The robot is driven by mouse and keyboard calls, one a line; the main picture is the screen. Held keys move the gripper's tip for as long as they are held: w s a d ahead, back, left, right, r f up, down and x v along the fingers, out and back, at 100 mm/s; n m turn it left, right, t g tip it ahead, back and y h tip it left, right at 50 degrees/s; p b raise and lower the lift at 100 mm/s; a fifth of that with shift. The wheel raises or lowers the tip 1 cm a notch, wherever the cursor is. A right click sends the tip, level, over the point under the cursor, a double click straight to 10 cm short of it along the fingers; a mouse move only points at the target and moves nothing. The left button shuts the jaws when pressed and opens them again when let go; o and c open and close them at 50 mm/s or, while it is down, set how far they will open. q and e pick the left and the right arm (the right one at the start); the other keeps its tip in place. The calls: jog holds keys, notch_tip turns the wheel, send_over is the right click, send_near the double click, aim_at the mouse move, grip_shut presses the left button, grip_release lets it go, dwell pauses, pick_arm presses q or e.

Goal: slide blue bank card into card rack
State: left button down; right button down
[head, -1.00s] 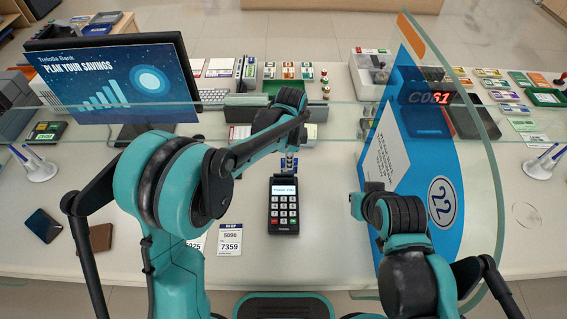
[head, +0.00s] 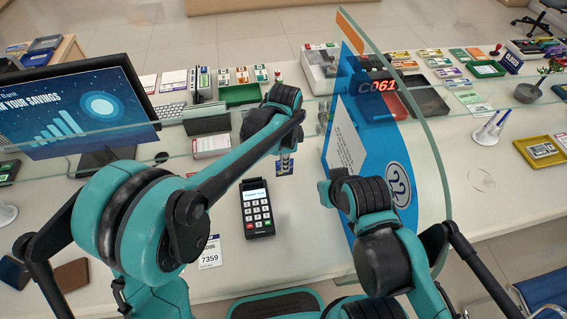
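The blue bank card (head: 284,168) is a small dark blue piece at the fingertips of my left gripper (head: 285,161), above the counter behind the card terminal. The fingers look closed on it and cover part of its face. A grey-green upright holder (head: 206,121) stands left of my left forearm and may be the card rack; its slots are too small to make out, and the forearm hides what is behind it. My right arm is folded at the lower right, and its gripper does not show.
The card terminal (head: 257,208) stands in front of the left gripper. A curved glass screen (head: 425,130) with a blue panel (head: 372,150) rises on the right. A monitor (head: 80,105) stands at the left. Bare counter lies between terminal and blue panel.

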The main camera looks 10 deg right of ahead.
pick_arm(q)
jog(key=shift+r+p, duration=1.6)
jog(key=shift+r, duration=0.65)
